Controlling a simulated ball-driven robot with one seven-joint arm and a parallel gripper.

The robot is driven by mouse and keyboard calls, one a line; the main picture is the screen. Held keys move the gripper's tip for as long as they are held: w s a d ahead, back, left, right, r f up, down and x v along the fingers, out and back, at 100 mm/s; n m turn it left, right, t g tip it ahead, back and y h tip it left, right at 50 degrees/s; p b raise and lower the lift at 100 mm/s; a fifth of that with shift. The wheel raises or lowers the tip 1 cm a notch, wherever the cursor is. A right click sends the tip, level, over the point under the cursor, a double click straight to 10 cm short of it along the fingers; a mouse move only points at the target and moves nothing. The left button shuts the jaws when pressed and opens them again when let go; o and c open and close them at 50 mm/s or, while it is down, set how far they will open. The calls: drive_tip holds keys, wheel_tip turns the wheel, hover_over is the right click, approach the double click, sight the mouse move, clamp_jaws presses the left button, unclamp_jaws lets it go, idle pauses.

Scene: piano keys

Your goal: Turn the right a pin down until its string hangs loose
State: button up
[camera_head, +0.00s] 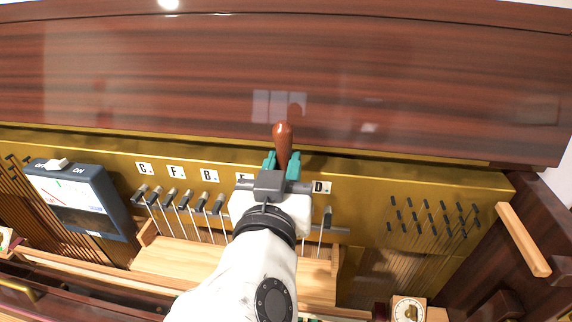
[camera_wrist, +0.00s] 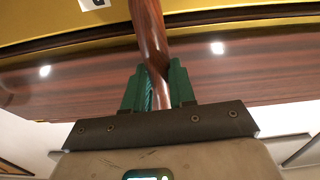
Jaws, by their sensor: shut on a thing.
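My gripper (camera_head: 283,162) is shut on the brown wooden handle (camera_head: 283,138) of a tuning tool, in front of the gold plate. In the wrist view the green fingers of my gripper (camera_wrist: 160,85) close around the handle (camera_wrist: 149,32). The tool's lower end and the pin beneath it are hidden behind my gripper and arm. A row of dark tuning pins (camera_head: 188,197) with strings stands to the left of my arm. One more pin (camera_head: 327,216) shows to the right, under the letter D label (camera_head: 321,187). I cannot see the a label.
Letter labels (camera_head: 209,176) run along the gold plate (camera_head: 370,190). A meter box (camera_head: 80,199) with an on/off switch stands at the left. Several small pins (camera_head: 427,217) sit at the right. A wooden bar (camera_head: 523,238) and a round dial (camera_head: 408,311) lie beyond.

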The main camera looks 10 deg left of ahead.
drive_tip(key=shift+a+n, duration=0.4)
drive_tip(key=shift+a, duration=0.05)
idle(0.3)
drive_tip(key=shift+a+n, duration=0.3)
drive_tip(key=shift+a+f, duration=0.15)
drive_tip(key=shift+a, duration=0.15)
idle(0.3)
drive_tip(key=shift+a+f+n, duration=0.1)
drive_tip(key=shift+a+n, duration=0.2)
drive_tip(key=shift+n, duration=0.2)
drive_tip(key=shift+a, duration=0.25)
drive_tip(key=shift+w+a+f+n+p, duration=0.15)
drive_tip(key=shift+a+n+p, duration=0.15)
drive_tip(key=shift+n, duration=0.2)
drive_tip(key=shift+a+f, duration=0.15)
drive_tip(key=shift+a, duration=0.15)
drive_tip(key=shift+a+f+n, duration=0.1)
drive_tip(key=shift+a+n, duration=0.15)
drive_tip(key=shift+n, duration=0.25)
drive_tip(key=shift+a, duration=0.1)
idle(0.4)
